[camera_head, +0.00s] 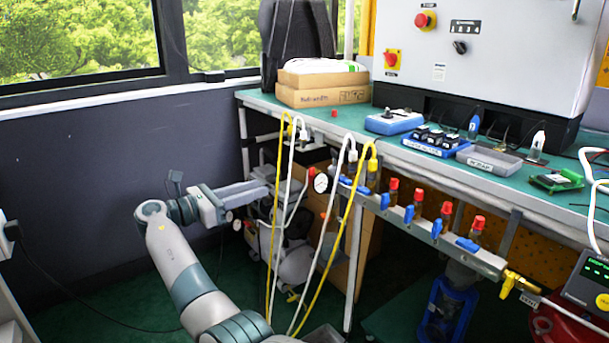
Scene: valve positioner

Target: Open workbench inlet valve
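A metal manifold pipe (408,220) runs below the workbench's front edge. It carries several blue-handled valves (436,228) and red-capped fittings. A yellow valve (511,283) sits at the pipe's right end. A round pressure gauge (321,183) is at its left end. No label shows which one is the inlet valve.
Yellow and white hoses (335,225) hang in front of the bench's left end. The green benchtop (352,124) holds cardboard boxes (322,90), a blue tool tray (436,141) and a grey tray (489,159). A control cabinet (500,50) stands behind.

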